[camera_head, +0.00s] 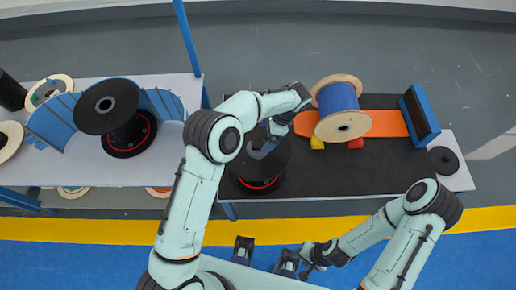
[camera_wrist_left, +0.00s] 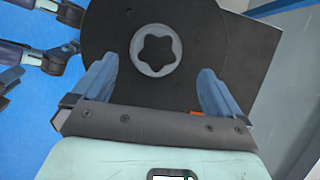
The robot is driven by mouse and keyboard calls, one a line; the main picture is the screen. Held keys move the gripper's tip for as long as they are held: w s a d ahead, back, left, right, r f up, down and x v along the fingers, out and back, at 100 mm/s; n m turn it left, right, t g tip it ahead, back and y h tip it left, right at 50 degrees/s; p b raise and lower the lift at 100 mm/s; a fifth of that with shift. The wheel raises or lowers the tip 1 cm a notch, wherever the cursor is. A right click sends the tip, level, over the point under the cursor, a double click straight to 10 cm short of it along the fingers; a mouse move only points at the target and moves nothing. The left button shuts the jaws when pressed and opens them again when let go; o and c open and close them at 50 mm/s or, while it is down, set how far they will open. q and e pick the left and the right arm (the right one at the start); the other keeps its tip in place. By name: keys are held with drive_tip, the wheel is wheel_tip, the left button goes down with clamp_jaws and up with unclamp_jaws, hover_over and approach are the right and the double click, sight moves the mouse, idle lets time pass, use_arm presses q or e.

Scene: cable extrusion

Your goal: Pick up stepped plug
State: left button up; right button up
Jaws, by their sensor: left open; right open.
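My left gripper (camera_head: 262,147) is open over a black round disc (camera_head: 280,158) on the dark tabletop. In the left wrist view its blue-grey fingers (camera_wrist_left: 156,72) are apart, with a grey ring with a star-shaped hole (camera_wrist_left: 138,60) showing between and beyond them, in the middle of the black disc (camera_wrist_left: 105,35). Nothing is held. A small black round piece with a raised centre (camera_head: 444,160) lies at the table's right end. I cannot tell which of these is the stepped plug. My right gripper (camera_head: 309,257) is low in front of the table, open and empty.
A wooden spool with blue winding (camera_head: 337,98) stands by an orange board (camera_head: 385,124), with a blue upright panel (camera_head: 420,114) to its right. Another black disc stand (camera_head: 105,105) and blue curved parts (camera_head: 52,120) are on the left table. The dark tabletop's front right is clear.

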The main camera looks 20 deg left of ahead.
sight(261, 143)
use_arm(q)
drive_tip(key=x, duration=0.6)
drive_tip(key=shift+s+d+f, duration=0.1)
drive_tip(key=shift+s+f, duration=0.1)
drive_tip(key=shift+f, duration=0.1)
